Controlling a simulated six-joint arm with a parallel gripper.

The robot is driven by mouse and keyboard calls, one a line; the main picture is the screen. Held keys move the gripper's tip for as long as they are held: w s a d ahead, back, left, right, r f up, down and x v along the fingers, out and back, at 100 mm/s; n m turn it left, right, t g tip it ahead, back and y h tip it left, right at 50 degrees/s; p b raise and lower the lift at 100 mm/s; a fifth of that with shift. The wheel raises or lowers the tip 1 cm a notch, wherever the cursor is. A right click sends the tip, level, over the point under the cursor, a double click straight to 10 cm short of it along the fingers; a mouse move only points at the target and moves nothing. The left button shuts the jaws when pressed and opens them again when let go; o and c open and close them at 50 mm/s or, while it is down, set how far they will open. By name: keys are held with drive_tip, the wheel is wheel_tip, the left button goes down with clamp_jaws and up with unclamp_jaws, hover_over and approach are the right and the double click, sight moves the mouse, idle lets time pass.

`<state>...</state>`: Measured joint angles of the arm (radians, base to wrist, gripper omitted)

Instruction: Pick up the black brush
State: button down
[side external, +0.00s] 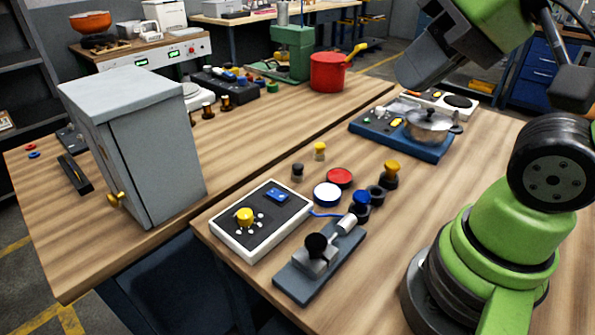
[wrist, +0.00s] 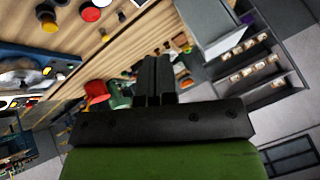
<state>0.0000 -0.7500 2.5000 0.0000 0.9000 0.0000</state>
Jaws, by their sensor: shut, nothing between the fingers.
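I cannot pick out the black brush with certainty in either view. A narrow black bar (side external: 75,174) lies flat on the left table, left of the grey cabinet, and it may be the brush; it is too small to tell. My gripper (wrist: 158,62) shows in the wrist view with its two dark fingers together and nothing between them. It is raised well above the tables and far from the bar. In the side external view, part of my wrist is at the top right and the fingertips are not clear.
The tall grey cabinet (side external: 150,145) stands beside the black bar. The right table holds a white-edged control box (side external: 225,238), a lever fixture (side external: 318,262), several knobs and buttons, and a pot (side external: 428,125) on a blue base. A red pot (side external: 328,72) stands farther back.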

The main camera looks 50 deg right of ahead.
drive_tip(key=c, duration=0.8)
unclamp_jaws()
drive_tip(key=n+g+h, duration=0.2)
drive_tip(key=n+g, duration=0.5)
drive_tip(key=n, duration=0.1)
hover_over(298, 164)
drive_tip(key=f, duration=2.4)
drive_tip(key=shift+s+d+f, duration=0.1)
drive_tip(key=shift+s, duration=0.2)
drive_tip(key=shift+w+f, duration=0.15)
drive_tip(key=shift+f, duration=1.45)
drive_tip(key=shift+w+f, duration=0.1)
drive_tip(key=shift+f, duration=1.45)
